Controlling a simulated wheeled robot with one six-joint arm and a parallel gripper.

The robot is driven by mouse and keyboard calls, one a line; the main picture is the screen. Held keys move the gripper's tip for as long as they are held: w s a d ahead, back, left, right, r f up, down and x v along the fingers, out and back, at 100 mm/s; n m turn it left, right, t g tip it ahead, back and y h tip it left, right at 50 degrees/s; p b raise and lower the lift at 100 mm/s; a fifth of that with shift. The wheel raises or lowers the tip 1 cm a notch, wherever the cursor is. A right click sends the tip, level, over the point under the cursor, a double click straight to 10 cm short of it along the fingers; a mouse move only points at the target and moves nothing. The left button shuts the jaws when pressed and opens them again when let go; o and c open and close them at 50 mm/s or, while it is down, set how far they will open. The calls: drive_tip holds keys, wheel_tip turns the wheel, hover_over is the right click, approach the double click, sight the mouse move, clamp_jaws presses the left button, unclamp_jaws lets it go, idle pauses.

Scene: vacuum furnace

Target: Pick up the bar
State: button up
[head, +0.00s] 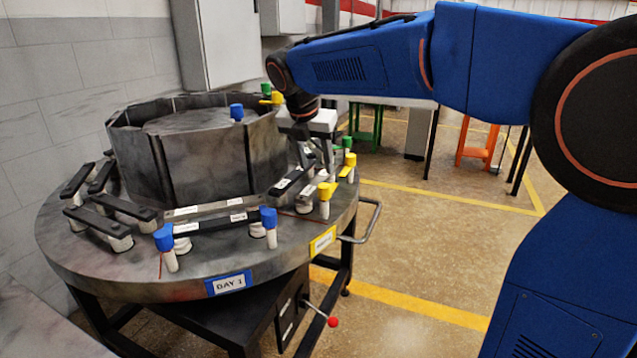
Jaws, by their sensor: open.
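Several dark bars lie around the outer ring of a round grey table, resting on pale round supports. One labelled bar (287,182) lies on the right side, near yellow-capped pegs, just below and left of my gripper. Another labelled bar (216,223) lies at the front between two blue-capped pegs. Unlabelled dark bars (124,208) lie on the left. My gripper (315,162) points down over the table's right side, close to the right-hand bar. It is open and appears empty. Its fingers are small in this view, and whether they straddle or touch a bar cannot be told.
The round table (190,276) carries a grey many-sided housing (205,160) at its middle. Blue (164,238), yellow (324,190) and green capped pegs stand up along the rim. A metal handle (372,222) sticks out at the right. The floor to the right is open.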

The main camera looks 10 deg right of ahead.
sight(318, 180)
drive_tip(key=x, duration=0.5)
drive_tip(key=shift+w+a, duration=0.15)
drive_tip(key=shift+w, duration=0.05)
clamp_jaws()
